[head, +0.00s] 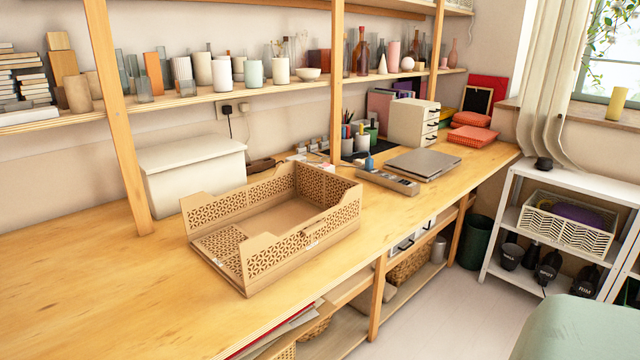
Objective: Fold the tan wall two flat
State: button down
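A tan folding crate (330,235) with cut-out patterned walls sits on the wooden bench. Its back-left long wall (232,202), its far-right end wall (325,182) and its front-right long wall (285,252) stand upright. The near-left end wall (220,243) appears to lie folded inward, low against the crate floor. No label shows which wall is wall two. My gripper and arm are not in view.
The wooden bench (90,285) is clear left of the crate. A white lidded box (192,172) stands behind it, and a shelf post (120,125) rises behind-left. A grey laptop (423,163) and a tray (388,180) lie to its right.

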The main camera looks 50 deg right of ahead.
aim_at(324, 189)
jog(key=k+l+u, duration=0.1)
jog(key=l+u, duration=0.15)
jog(key=l, duration=1.8)
jog(key=k+l, duration=0.15)
jog(key=l, duration=1.45)
jog(key=k+l+u, duration=0.1)
jog(key=l, duration=0.65)
jog(key=k+l+u, duration=0.1)
jog(key=k+l, duration=0.35)
